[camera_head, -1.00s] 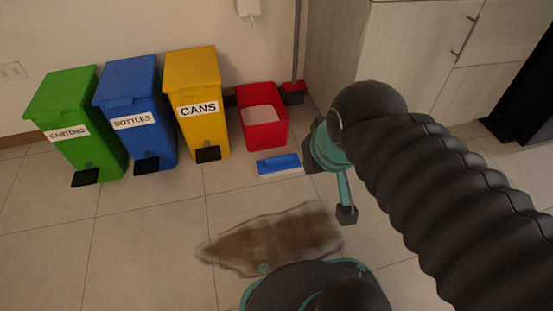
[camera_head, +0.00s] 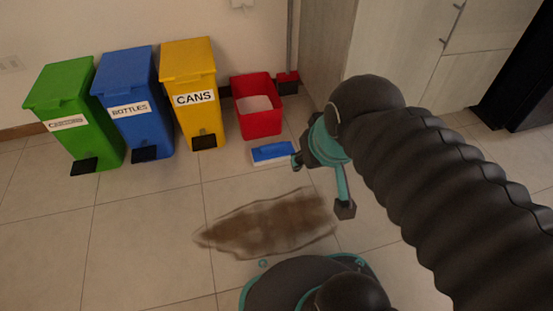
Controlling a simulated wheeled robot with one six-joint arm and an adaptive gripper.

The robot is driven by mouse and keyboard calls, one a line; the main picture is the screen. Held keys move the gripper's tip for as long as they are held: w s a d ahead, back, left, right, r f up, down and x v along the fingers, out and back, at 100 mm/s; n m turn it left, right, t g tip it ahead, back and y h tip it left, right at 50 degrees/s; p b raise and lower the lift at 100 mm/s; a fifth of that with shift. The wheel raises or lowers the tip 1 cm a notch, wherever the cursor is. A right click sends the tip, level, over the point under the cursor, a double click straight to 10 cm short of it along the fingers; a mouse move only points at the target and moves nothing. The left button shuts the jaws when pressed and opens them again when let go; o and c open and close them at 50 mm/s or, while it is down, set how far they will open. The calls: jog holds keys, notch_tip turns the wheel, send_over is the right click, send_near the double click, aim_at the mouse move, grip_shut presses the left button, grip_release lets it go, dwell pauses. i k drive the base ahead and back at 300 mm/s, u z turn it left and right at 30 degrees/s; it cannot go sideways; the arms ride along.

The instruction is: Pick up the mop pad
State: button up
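The mop pad (camera_head: 272,152) is a small blue block with a white underside. It lies flat on the floor in front of the red bucket (camera_head: 259,118). My gripper (camera_head: 321,184) is just right of it, with its two fingers spread apart and nothing between them. The left fingertip shows close to the pad's right end; I cannot tell whether they touch. The pad is mostly in plain sight.
Green (camera_head: 70,115), blue (camera_head: 133,105) and yellow (camera_head: 190,90) pedal bins stand along the wall at left. A brown spill (camera_head: 270,225) covers the floor in front. A cabinet (camera_head: 400,45) is behind my arm. Floor at lower left is clear.

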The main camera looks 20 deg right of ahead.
aim_at(280, 151)
jog(key=k, duration=1.15)
jog(key=z, duration=0.6)
jog(key=i, duration=0.7)
jog(key=z, duration=0.6)
jog(key=i, duration=0.75)
jog(key=u, duration=0.7)
jog(key=i, duration=0.65)
jog(key=u, duration=0.6)
